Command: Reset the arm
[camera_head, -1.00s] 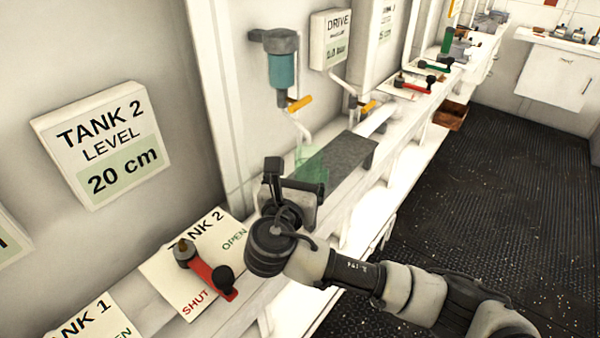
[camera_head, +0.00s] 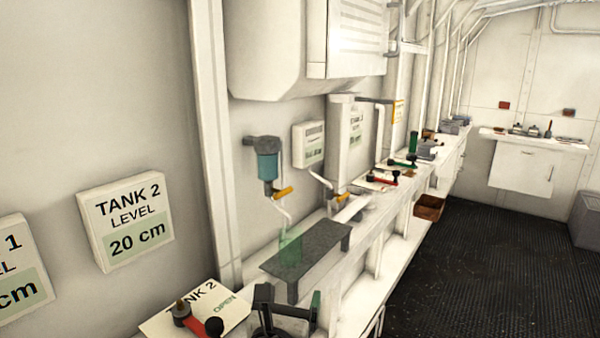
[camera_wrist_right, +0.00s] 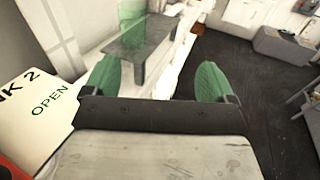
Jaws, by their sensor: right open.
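My right gripper (camera_head: 288,303) is at the bottom of the head view, near the front end of the grey shelf and right of the TANK 2 plate. In the right wrist view its two green fingertips (camera_wrist_right: 158,80) are wide apart with nothing between them. The rest of my right arm is out of the head view. The left gripper is in neither view.
The TANK 2 plate (camera_head: 226,300) carries a red-handled valve (camera_head: 205,325). A clear green beaker (camera_head: 290,247) stands on the grey shelf (camera_head: 318,244), below a teal filter (camera_head: 267,166) with a yellow handle. A brown box (camera_head: 430,207) lies farther along. Dark floor (camera_head: 470,270) is clear at right.

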